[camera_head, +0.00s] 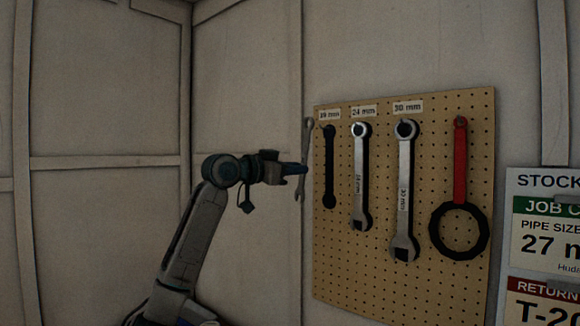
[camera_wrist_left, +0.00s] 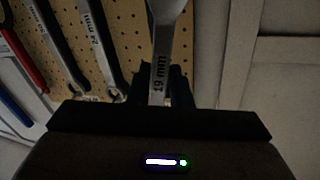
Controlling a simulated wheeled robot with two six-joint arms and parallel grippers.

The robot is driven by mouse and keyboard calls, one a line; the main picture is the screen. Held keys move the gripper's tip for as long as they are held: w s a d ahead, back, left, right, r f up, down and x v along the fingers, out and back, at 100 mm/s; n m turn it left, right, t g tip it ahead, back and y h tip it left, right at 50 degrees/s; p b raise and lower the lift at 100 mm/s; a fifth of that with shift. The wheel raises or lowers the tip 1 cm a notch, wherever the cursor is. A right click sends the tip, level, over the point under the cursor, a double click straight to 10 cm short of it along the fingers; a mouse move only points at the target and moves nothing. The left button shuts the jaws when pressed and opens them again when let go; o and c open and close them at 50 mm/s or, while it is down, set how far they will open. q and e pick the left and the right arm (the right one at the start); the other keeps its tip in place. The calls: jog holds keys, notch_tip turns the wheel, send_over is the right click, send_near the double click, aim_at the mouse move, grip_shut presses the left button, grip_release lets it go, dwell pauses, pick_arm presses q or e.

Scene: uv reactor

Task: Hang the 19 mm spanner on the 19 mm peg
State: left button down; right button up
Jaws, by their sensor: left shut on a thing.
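The 19 mm spanner (camera_head: 307,132) hangs upright in my left gripper (camera_head: 301,169), at the left edge of the pegboard. In the left wrist view the spanner (camera_wrist_left: 160,66) shows its "19 mm" marking, and the left gripper (camera_wrist_left: 161,90) is shut on its shaft. The 19 mm place on the board is a dark spanner outline (camera_head: 329,170) under the 19 mm label (camera_head: 329,115). It lies just right of the held spanner and is bare. The peg itself is too small to make out. My right gripper is not in view.
The pegboard (camera_head: 385,275) also holds a 24 mm spanner (camera_head: 361,180), a 30 mm spanner (camera_head: 404,190) and a red-handled ring tool (camera_head: 460,165). A sign (camera_head: 545,240) stands at the right. Left of the board is bare panelled wall (camera_head: 100,90) with free room.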

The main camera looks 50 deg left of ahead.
pick_arm(q)
jog(key=shift+w+a+f+p, duration=0.15)
jog(key=shift+w+p, duration=0.55)
jog(key=shift+w, duration=0.7)
jog(key=shift+w+a+p, duration=0.2)
jog(key=shift+w+p, duration=0.5)
jog(key=shift+w, duration=0.65)
jog(key=shift+w+f+p, duration=0.3)
jog(key=shift+w+f, duration=0.15)
jog(key=shift+w, duration=0.15)
jog(key=shift+a, duration=0.1)
jog(key=c, duration=1.3)
grip_release()
jog(key=shift+o, duration=0.2)
